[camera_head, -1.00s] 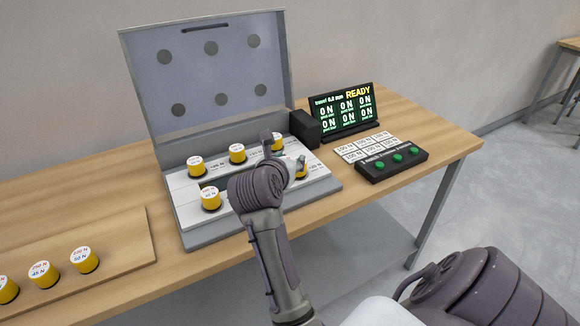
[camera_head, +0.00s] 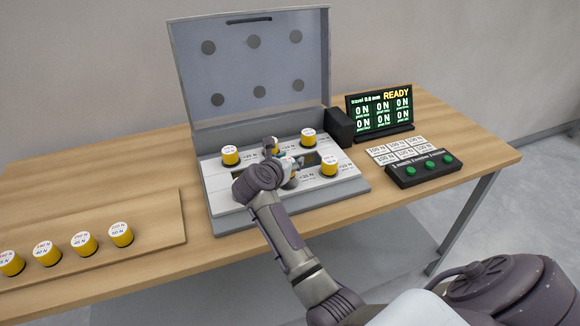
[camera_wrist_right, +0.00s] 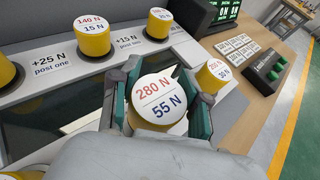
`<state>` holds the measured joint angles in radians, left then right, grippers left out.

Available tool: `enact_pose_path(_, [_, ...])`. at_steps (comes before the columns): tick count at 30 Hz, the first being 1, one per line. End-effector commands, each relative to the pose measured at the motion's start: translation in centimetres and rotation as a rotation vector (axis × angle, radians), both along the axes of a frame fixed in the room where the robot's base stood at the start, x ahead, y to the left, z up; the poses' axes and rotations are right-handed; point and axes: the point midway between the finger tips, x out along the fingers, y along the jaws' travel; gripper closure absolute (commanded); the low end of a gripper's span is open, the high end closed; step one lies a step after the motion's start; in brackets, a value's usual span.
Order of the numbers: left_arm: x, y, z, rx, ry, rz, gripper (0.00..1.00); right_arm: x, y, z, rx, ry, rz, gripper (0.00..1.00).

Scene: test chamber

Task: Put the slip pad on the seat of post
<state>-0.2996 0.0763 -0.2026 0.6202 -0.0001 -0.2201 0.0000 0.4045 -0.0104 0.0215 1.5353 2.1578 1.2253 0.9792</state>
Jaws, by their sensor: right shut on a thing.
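My right gripper (camera_head: 283,172) is shut on a yellow cylinder with a white top marked 280 N and 55 N (camera_wrist_right: 155,100), seen upright between the fingers in the right wrist view. It is over the front row of the grey lidded fixture (camera_head: 228,222); I cannot tell whether the cylinder touches the fixture. Other yellow cylinders stand in the fixture, at back left (camera_head: 230,157), back right (camera_head: 308,138) and front right (camera_head: 329,168). A label reading +25 N post one (camera_wrist_right: 50,57) shows behind the gripper. Nothing is marked as a slip pad. My left gripper is out of view.
The raised lid (camera_head: 250,70) stands behind the fixture. A wooden board (camera_head: 150,240) with several yellow cylinders is at left. A READY display (camera_head: 380,110), white cards (camera_head: 397,150) and a green-button box (camera_head: 424,168) are at right. A dark block (camera_head: 340,127) adjoins the fixture.

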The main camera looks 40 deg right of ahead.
Motion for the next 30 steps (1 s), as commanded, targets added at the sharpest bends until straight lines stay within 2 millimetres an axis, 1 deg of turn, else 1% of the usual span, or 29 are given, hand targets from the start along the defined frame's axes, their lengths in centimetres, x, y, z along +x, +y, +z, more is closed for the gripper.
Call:
enact_pose_path(1, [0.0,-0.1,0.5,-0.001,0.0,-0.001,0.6,-0.1,-0.1,-0.7,-0.005,0.008,0.001,0.95])
enact_pose_path(3, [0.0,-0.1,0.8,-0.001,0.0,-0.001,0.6,-0.1,-0.1,-1.7,-0.004,0.005,0.0,0.95])
enact_pose_path(6, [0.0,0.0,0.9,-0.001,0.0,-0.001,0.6,-0.1,-0.1,-2.6,-0.003,0.003,0.001,0.95])
enact_pose_path(14, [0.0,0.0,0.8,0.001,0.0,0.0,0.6,-0.1,0.0,-2.8,0.0,0.001,0.0,0.95])
enact_pose_path(18, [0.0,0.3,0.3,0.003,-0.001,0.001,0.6,-0.1,0.0,-3.4,0.001,0.001,0.0,0.95])
enact_pose_path(19, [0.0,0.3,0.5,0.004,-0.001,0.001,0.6,-0.1,0.0,-3.2,0.0,0.001,0.0,0.49])
enact_pose_path(21, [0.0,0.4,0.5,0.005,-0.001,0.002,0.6,-0.1,0.0,-3.2,0.0,0.001,0.0,0.38])
enact_pose_path(23, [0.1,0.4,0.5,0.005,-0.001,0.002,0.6,-0.1,0.0,-3.2,0.0,0.002,0.001,0.29])
enact_pose_path(30, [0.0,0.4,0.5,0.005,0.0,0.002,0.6,-0.1,0.0,-3.1,0.0,0.002,0.0,0.29])
